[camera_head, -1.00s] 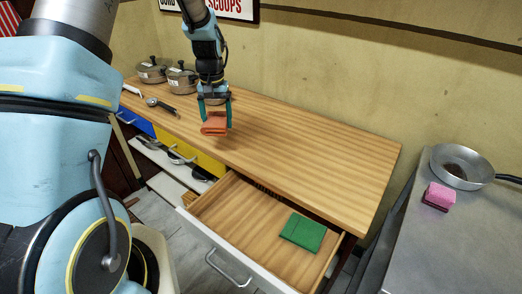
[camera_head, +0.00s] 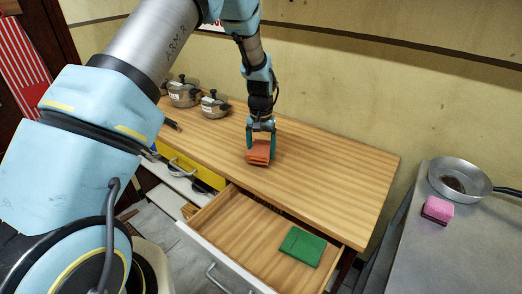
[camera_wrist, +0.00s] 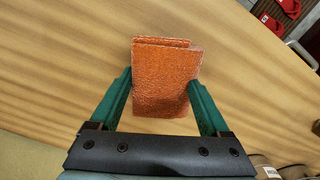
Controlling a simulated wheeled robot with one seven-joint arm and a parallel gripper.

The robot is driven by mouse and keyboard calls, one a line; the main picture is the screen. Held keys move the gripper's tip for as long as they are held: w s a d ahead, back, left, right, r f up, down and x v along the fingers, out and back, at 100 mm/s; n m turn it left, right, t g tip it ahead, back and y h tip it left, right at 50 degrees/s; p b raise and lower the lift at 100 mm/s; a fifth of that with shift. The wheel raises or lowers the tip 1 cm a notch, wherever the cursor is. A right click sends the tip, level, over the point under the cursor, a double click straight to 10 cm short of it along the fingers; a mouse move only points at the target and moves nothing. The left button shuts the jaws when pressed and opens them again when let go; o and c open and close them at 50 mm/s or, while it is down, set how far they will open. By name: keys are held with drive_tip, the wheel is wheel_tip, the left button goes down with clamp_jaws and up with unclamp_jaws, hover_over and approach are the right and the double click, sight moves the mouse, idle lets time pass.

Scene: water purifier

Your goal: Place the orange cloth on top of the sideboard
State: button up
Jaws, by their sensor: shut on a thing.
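The orange cloth (camera_head: 259,151) is a small folded, textured pad. My gripper (camera_head: 261,142) is shut on it, with the green fingers at its two sides; the cloth also shows between the fingers in the wrist view (camera_wrist: 165,85). The wooden top of the sideboard (camera_head: 330,180) lies under the cloth. The cloth is over the sideboard top near its front edge; I cannot tell whether it touches the surface.
Metal pots (camera_head: 184,93) stand at the left end of the sideboard. An open drawer (camera_head: 232,222) below holds a green cloth (camera_head: 302,246). At right, a metal counter (camera_head: 430,260) bears a pan (camera_head: 459,178) and a pink sponge (camera_head: 437,209). The sideboard's right half is clear.

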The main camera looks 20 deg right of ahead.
sight(261, 149)
drive_tip(key=shift+f, duration=0.8)
drive_tip(key=shift+f, duration=0.2)
drive_tip(key=o, duration=1.2)
drive_tip(key=shift+c, duration=0.2)
wheel_tip(261, 149, up, 12)
drive_tip(key=b, duration=0.4)
drive_tip(key=a+r+n, duration=0.2)
drive_tip(key=a, duration=0.8)
drive_tip(key=a+r+n, duration=0.1)
drive_tip(key=a+r, duration=0.1)
drive_tip(key=a, duration=0.8)
drive_tip(key=s+a+n, duration=0.1)
drive_tip(key=s+a, duration=0.4)
drive_tip(key=a, duration=0.3)
drive_tip(key=s+a+n+t, duration=0.1)
drive_tip(key=s+a+n, duration=0.1)
drive_tip(key=s+a, duration=0.3)
drive_tip(key=a, duration=0.3)
drive_tip(key=shift+s+a+r+t, duration=0.2)
drive_tip(key=shift+s+a+t, duration=0.1)
drive_tip(key=shift+s, duration=0.1)
